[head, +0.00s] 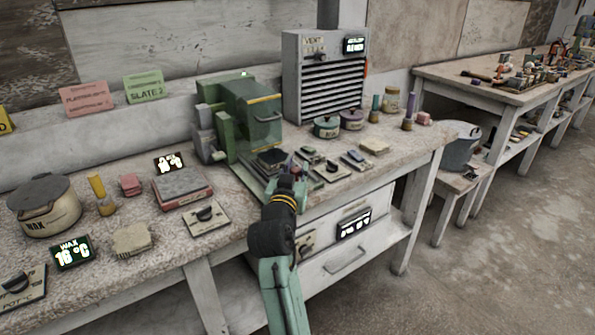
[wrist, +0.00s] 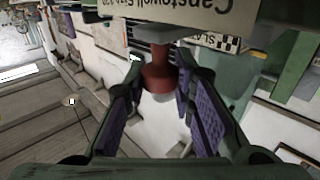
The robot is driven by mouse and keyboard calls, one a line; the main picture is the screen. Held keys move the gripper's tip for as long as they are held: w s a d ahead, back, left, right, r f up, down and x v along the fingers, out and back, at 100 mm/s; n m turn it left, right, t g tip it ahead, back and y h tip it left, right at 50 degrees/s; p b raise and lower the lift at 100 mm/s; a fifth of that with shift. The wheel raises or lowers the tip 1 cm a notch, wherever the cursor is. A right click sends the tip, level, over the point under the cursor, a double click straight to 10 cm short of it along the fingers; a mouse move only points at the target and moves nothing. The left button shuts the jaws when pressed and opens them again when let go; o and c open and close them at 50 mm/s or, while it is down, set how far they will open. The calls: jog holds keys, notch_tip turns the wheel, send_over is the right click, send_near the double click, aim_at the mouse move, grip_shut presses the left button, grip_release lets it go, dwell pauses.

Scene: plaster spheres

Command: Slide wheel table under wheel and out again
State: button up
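The green machine (head: 240,115) with a guard and a side handle stands on the bench. A low dark table (head: 271,157) lies at its front foot; I take it for the wheel table. The wheel is not clearly visible. My gripper (head: 287,168) is at the bench's front edge, close to this table, and partly hides it. In the wrist view my gripper (wrist: 160,85) is open. Its purple-padded fingers stand on either side of a red knob (wrist: 158,76) on a grey stem, with gaps visible. A pale plate (wrist: 200,16) with upside-down lettering is beyond it.
Small switch panels (head: 331,171) lie right of my gripper, and a slate block (head: 180,183) on a red base lies left. A grey vent box (head: 325,75) stands behind. A drawer front (head: 345,262) is below the bench edge.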

jog(key=o, duration=0.4)
jog(key=shift+s, duration=0.1)
jog(key=s+a, duration=0.1)
jog(key=s, duration=1)
jog(key=shift+s+a, duration=0.35)
jog(key=shift+a, duration=0.05)
jog(key=shift+o, duration=0.2)
